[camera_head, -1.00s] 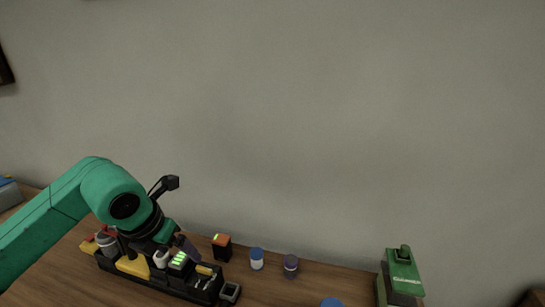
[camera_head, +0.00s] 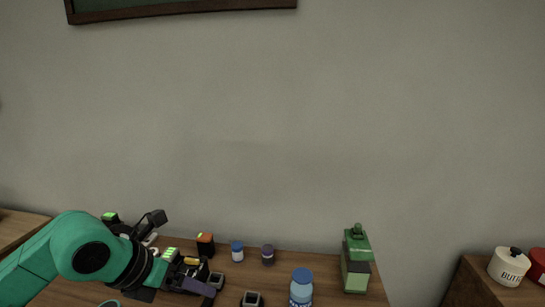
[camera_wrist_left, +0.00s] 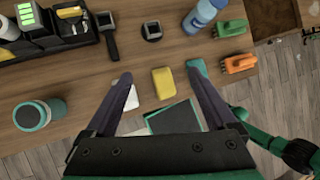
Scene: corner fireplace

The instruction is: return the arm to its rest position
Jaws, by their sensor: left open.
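My left arm is green and comes in from the left in the head view. Its gripper (camera_head: 203,286) is low over the wooden table, with its dark purple fingers pointing right. In the left wrist view the left gripper (camera_wrist_left: 160,76) has its two fingers wide apart, with nothing between them. A yellow block (camera_wrist_left: 163,82) lies on the table below, in the gap between the fingertips. My right gripper does not show.
A black organizer (camera_wrist_left: 58,42) holds several small items. A white butter pot (camera_head: 508,267) is on another surface at right.

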